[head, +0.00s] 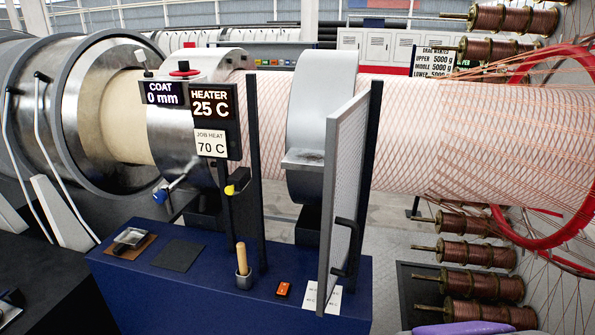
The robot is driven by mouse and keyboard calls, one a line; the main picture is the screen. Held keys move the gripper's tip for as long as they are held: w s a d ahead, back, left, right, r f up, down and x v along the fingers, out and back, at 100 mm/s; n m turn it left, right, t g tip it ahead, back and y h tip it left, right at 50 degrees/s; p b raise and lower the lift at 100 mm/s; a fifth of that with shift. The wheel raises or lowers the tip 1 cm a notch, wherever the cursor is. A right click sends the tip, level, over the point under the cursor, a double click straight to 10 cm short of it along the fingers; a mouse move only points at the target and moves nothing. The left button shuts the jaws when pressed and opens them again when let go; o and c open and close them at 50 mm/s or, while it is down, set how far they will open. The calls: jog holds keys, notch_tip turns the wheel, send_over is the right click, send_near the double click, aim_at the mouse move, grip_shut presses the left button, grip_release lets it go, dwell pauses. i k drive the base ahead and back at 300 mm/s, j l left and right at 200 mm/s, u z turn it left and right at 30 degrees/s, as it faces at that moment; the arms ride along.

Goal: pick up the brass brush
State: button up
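A light wooden handle (242,260) stands upright in a small grey holder (244,283) on the blue bench, near its front edge. It may be the handle of the brass brush, but no bristles show and its lower end is hidden in the holder. No other brush can be made out.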

aim_at(240, 250)
jog(key=i+l, duration=0.65)
jog(key=i, duration=0.15)
jog(key=i+u, duration=0.1)
jog(key=u, duration=1.75)
